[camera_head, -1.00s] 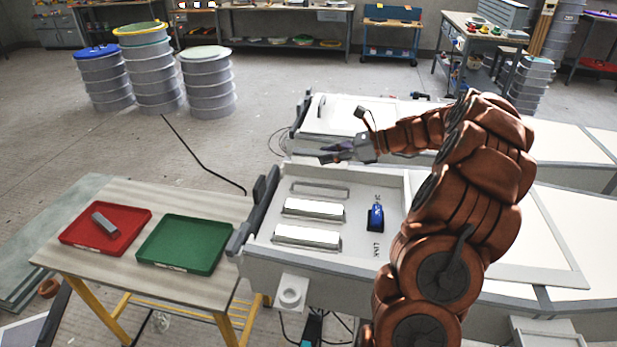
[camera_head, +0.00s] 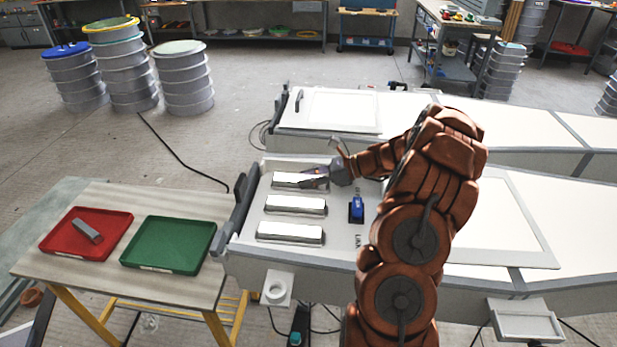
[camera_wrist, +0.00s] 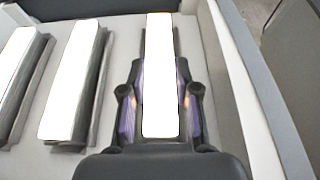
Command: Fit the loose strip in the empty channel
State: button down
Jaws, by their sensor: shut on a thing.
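A bright white strip (camera_head: 288,180) lies along the top channel of the open grey-white bay, with my gripper (camera_head: 316,176) at its right end. In the wrist view the strip (camera_wrist: 160,70) is between the two fingers of my gripper (camera_wrist: 160,95), which are shut on it. Dark channel edges show on both sides of it, roughly parallel. I cannot tell whether it is fully seated. The channel (camera_wrist: 178,48) is mostly hidden under the strip. Two similar strips, a middle one (camera_head: 295,204) and a lower one (camera_head: 290,232), sit in the neighbouring channels.
A blue switch (camera_head: 356,208) stands right of the strips. The bay wall (camera_wrist: 235,80) rises close to my gripper in the wrist view. A table (camera_head: 110,197) at left bears a red tray (camera_head: 60,252) with a grey bar (camera_head: 87,230) and an empty green tray (camera_head: 165,243).

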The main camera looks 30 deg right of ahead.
jog(key=shift+f, duration=0.15)
jog(key=c, duration=0.8)
grip_release()
jog(key=shift+c, duration=0.2)
